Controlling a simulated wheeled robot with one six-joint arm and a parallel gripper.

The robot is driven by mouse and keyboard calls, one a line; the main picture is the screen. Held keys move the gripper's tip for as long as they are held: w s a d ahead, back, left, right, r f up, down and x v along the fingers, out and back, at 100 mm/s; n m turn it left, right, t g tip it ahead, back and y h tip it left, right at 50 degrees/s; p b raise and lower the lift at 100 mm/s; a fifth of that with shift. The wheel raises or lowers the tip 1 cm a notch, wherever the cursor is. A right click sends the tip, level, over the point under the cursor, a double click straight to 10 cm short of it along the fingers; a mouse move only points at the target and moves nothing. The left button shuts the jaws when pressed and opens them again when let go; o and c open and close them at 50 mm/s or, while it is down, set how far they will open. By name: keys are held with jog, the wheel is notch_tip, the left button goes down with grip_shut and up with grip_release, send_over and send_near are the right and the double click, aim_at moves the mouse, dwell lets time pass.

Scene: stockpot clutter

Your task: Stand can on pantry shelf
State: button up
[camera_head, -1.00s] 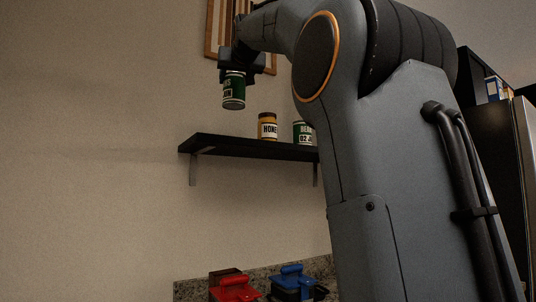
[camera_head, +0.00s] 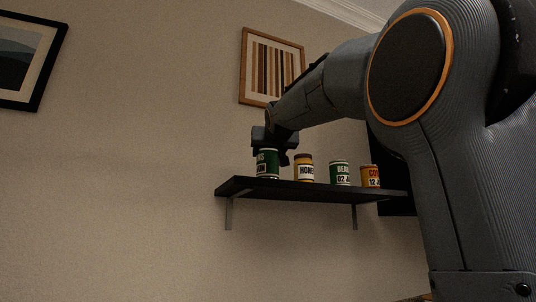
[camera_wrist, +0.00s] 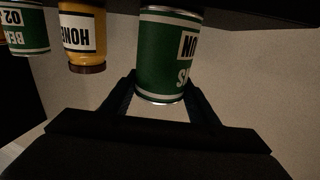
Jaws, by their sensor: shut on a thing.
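A green can with a white label (camera_head: 268,164) is upright at the left end of the dark pantry shelf (camera_head: 300,191). In the head view its base appears to be at the shelf top; I cannot tell whether it bears weight. My gripper (camera_head: 270,150) is shut on this can from above and behind. The wrist view shows the green can (camera_wrist: 167,55) upside down between the two fingers of my gripper (camera_wrist: 160,95).
A honey jar (camera_head: 304,168) stands on the shelf just right of the held can. A green beans can (camera_head: 340,174) and an orange-labelled can (camera_head: 370,176) stand further right. A striped picture (camera_head: 271,68) hangs above. The shelf's left tip is bare.

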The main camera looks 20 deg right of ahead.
dwell(0.3)
jog(key=o, duration=1.6)
jog(key=shift+f, duration=0.15)
jog(key=shift+c, duration=0.2)
jog(key=shift+s+r, duration=0.15)
jog(key=shift+r, duration=0.05)
jog(key=b+v, duration=0.2)
jog(key=v, duration=0.9)
jog(key=shift+s+a+b, duration=0.2)
jog(key=shift+s+b, duration=0.15)
jog(key=shift+b, duration=0.05)
